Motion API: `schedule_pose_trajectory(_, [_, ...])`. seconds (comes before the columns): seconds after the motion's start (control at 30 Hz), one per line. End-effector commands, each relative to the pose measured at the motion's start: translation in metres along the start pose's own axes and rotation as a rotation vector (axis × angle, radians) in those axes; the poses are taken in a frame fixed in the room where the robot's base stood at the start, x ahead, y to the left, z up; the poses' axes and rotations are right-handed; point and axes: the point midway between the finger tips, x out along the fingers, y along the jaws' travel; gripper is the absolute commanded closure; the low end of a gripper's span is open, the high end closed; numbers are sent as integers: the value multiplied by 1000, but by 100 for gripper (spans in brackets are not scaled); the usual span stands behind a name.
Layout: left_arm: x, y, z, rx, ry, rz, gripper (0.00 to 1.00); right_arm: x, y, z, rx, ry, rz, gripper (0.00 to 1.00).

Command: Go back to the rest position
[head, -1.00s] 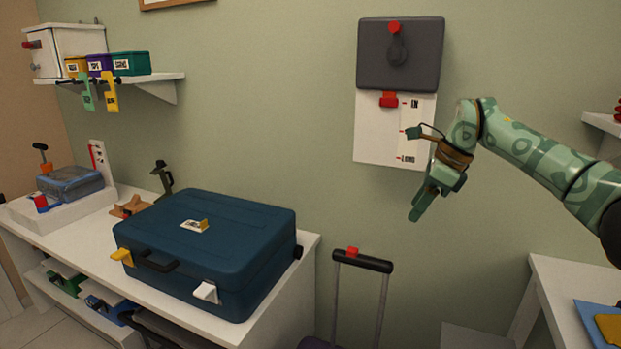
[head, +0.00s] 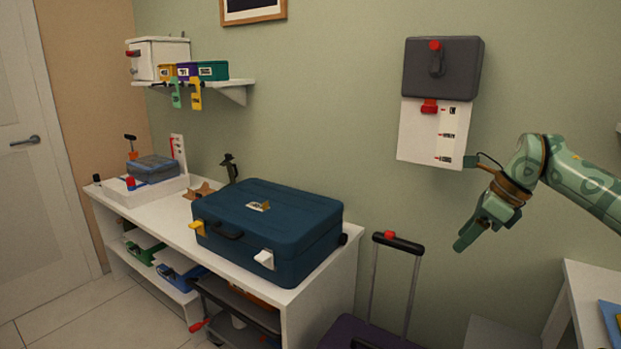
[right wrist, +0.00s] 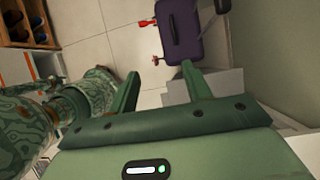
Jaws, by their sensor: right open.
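My right gripper (head: 474,238) hangs in the air at the right of the head view, pointing down and to the left, in front of the bare wall. It is below and to the right of the wall panel and touches nothing. In the right wrist view its two fingers (right wrist: 163,88) stand apart with nothing between them. Beyond them, lower down, is the purple suitcase (right wrist: 182,35) on the floor. My left gripper is in neither view.
A blue case (head: 270,222) lies on the white bench (head: 345,262). The grey-lidded panel (head: 440,70) hangs on the wall. A suitcase handle (head: 397,242) rises right of the bench. A white table (head: 590,275) stands at the lower right. A door (head: 40,160) is at far left.

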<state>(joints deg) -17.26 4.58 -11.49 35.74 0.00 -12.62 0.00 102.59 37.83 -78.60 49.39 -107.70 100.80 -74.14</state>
Motion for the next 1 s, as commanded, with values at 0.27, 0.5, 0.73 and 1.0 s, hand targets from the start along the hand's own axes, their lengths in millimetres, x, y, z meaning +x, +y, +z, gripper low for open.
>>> schedule_pose_trajectory(0.27, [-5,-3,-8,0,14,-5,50,64,19,14,96,-137,113,51])
schedule_pose_trajectory(0.5, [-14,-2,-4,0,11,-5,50,156,54,23,367,-361,291,51])
schedule_pose_trajectory(0.73, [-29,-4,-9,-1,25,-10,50,283,103,-23,1114,-651,503,51])
schedule_pose_trajectory(1.0, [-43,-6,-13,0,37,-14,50,411,184,-217,2242,-748,414,51])
